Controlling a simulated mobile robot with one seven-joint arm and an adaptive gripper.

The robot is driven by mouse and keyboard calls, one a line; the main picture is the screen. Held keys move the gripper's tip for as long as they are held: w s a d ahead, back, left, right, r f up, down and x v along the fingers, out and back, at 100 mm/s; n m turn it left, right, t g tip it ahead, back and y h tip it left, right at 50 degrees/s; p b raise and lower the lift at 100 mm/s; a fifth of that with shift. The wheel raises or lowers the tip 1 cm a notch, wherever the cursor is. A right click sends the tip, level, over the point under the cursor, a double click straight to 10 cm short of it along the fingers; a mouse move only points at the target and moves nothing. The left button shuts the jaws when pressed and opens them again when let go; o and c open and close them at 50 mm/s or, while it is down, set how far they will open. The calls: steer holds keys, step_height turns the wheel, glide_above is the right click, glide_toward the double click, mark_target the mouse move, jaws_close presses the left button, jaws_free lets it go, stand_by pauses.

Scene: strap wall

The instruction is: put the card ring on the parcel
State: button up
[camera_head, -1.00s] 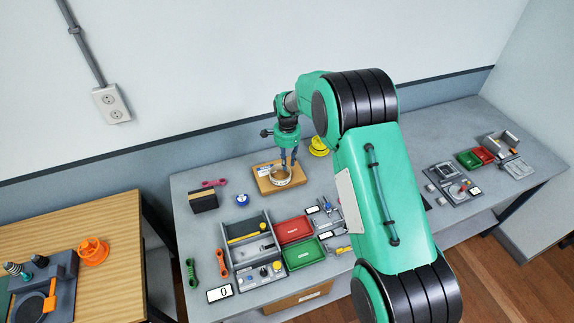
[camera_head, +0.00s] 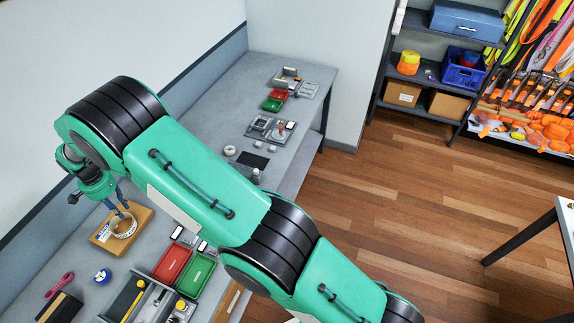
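A tan and white card ring (camera_head: 125,231) shows on top of a flat brown parcel (camera_head: 102,238) with a white label, on the grey bench at left. My gripper (camera_head: 122,212) points down over the parcel, its two dark fingers reaching to the ring's upper rim. At this size I cannot tell whether the fingers grip the ring's wall or stand apart from it. Whether the ring lies fully flat on the parcel is also too small to tell.
A red tray (camera_head: 173,264) and a green tray (camera_head: 196,276) stand right of the parcel. A blue tape roll (camera_head: 102,276) and pink tool (camera_head: 60,285) lie in front. My arm hides part of the bench. Shelves (camera_head: 428,82) stand at the back right; the wooden floor is clear.

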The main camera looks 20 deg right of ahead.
steer(key=s+d+r+n+t, duration=0.1)
steer(key=d+r, duration=1)
steer(key=r, duration=0.3)
steer(key=s+d+r+n+t, duration=0.1)
steer(key=s+d+r, duration=0.1)
steer(key=d+r, duration=1.05)
steer(key=s+d+r+n+t, duration=0.1)
steer(key=s+d+r, duration=1)
steer(key=d+r, duration=0.25)
steer(key=s+d+n+t, duration=0.1)
steer(key=s+d, duration=0.7)
steer(key=s, duration=0.5)
steer(key=s+d+n+t, duration=0.1)
steer(key=s+d+n, duration=0.1)
steer(key=s+d, duration=0.6)
steer(key=s+r, duration=0.1)
steer(key=s, duration=0.4)
steer(key=shift+s+d+t, duration=0.25)
steer(key=shift+d+t, duration=0.05)
steer(key=shift+f, duration=0.1)
